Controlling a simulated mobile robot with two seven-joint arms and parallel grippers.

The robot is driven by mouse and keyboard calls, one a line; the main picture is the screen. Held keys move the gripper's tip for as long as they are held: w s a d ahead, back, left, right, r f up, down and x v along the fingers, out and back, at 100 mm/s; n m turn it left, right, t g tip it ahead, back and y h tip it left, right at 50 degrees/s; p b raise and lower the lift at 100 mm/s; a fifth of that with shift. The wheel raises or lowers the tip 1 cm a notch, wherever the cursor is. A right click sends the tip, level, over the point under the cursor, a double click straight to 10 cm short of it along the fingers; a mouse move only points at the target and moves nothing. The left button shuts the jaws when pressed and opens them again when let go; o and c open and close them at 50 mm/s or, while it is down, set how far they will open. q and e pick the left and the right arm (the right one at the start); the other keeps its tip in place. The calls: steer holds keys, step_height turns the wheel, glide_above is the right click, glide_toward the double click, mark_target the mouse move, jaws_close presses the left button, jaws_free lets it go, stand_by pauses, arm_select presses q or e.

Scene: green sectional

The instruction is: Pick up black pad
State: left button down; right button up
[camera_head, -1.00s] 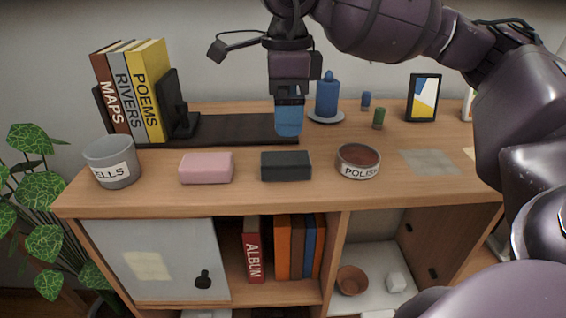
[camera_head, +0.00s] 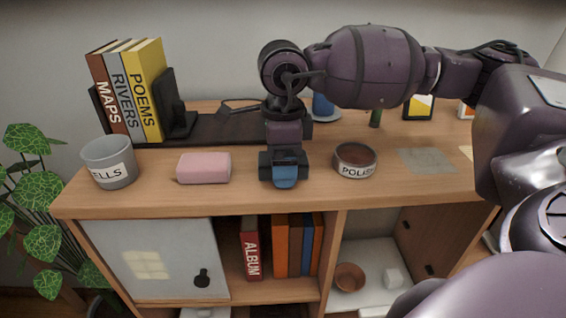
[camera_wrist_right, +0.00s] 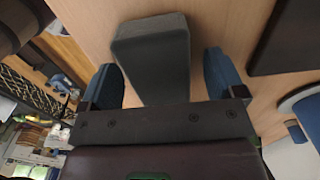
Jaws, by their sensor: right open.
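The black pad (camera_head: 266,170) is a dark rectangular block on the desk top, between a pink block and the polish tin. In the head view it is mostly hidden behind my right gripper (camera_head: 285,177), which points down over it with blue fingertips. In the right wrist view the pad (camera_wrist_right: 152,50) lies between and ahead of the two blue fingers of my right gripper (camera_wrist_right: 161,75). The fingers are spread, with a gap on each side of the pad. Whether they reach down past its top is hard to tell. My left gripper is not in view.
The pink block (camera_head: 204,168) is close to the left and the polish tin (camera_head: 354,161) close to the right. A grey cup (camera_head: 110,163) stands far left. Books (camera_head: 128,92) and a black bookend (camera_head: 176,105) stand behind. A blue candle (camera_head: 322,105) is partly hidden by my arm.

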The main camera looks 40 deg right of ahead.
steer(key=c, duration=1)
step_height(320, 180, up, 20)
stand_by(0.4)
steer(key=shift+o, duration=1.1)
steer(key=shift+c, duration=0.7)
